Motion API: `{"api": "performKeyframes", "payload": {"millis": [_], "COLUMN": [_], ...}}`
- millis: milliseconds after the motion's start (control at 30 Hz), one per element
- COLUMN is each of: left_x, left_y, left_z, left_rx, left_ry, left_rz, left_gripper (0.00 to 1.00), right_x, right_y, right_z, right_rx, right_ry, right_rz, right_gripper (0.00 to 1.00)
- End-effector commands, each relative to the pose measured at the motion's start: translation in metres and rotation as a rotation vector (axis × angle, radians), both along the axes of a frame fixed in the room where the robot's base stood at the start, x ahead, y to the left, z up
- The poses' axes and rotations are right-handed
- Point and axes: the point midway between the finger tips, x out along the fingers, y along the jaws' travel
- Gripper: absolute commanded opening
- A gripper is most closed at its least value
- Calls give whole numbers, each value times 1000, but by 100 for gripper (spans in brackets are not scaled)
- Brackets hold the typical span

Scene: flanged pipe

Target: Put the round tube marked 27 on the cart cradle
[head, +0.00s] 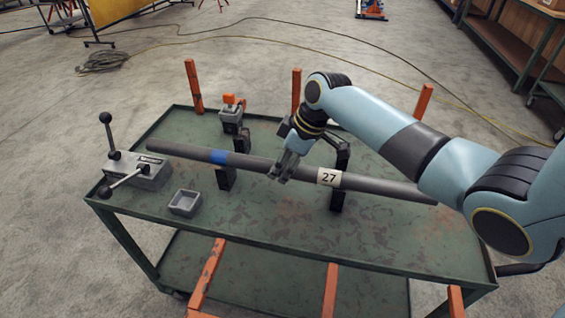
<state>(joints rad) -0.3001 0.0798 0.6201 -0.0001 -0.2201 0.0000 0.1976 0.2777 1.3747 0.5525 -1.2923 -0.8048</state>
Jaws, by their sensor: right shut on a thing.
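The grey round tube (195,154) runs across the cart from left to lower right. It has a blue band and a pale label reading 27. My right gripper (280,172) is shut on the tube near its middle, between the blue band and the label. The cart cradle has two black supports, a left one (226,180) and a right one (340,198). The tube passes across both in the picture; I cannot tell whether it rests in them or hangs just above. Its right end is close to my right arm. My left gripper is not in view.
The green cart (270,235) has orange posts along its edges, including one at the back left (194,87). A grey lever box (140,171) and a small square tray (185,203) sit at left. An orange-topped device (231,110) stands behind the tube. Cables cross the floor.

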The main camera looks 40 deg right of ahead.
Motion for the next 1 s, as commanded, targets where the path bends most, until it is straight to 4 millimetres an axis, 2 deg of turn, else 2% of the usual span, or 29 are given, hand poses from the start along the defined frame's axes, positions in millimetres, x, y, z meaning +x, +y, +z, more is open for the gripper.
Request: {"api": "performKeyframes", "payload": {"millis": [1000], "left_x": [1], "left_y": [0], "left_z": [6], "left_rx": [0], "left_ry": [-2], "left_rz": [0], "left_gripper": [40], "right_x": [0], "right_y": [-1], "right_z": [1], "right_rx": [0], "right_ry": [-4], "right_rz": [0], "right_gripper": [0]}}
